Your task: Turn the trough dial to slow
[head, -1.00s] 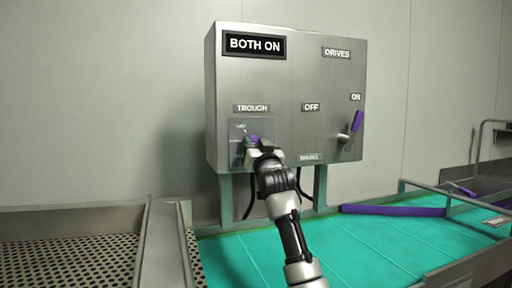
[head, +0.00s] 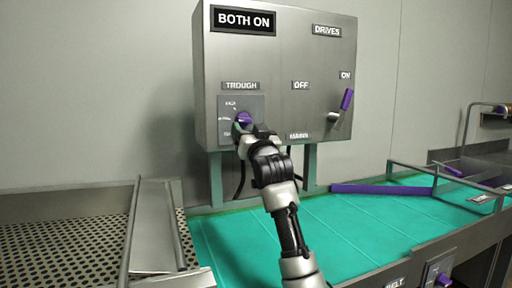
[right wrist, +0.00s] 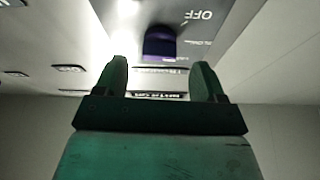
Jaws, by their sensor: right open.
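Small markings sit left of the knob, too small to read in the head view. My right gripper (head: 256,134) is just below and right of the dial. In the right wrist view the open fingers (right wrist: 162,80) point at the purple knob (right wrist: 160,42), which shows beyond the gap between them, with nothing held. An upside-down OFF marking is near it. The dial's setting cannot be told. My left gripper is not in view.
The box's BOTH ON sign (head: 245,19) is at top left. A purple-handled lever (head: 346,100) stands by ON at right. A green belt (head: 330,225) runs below, with a perforated tray (head: 60,240) left. Another purple knob (head: 443,280) is at bottom right.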

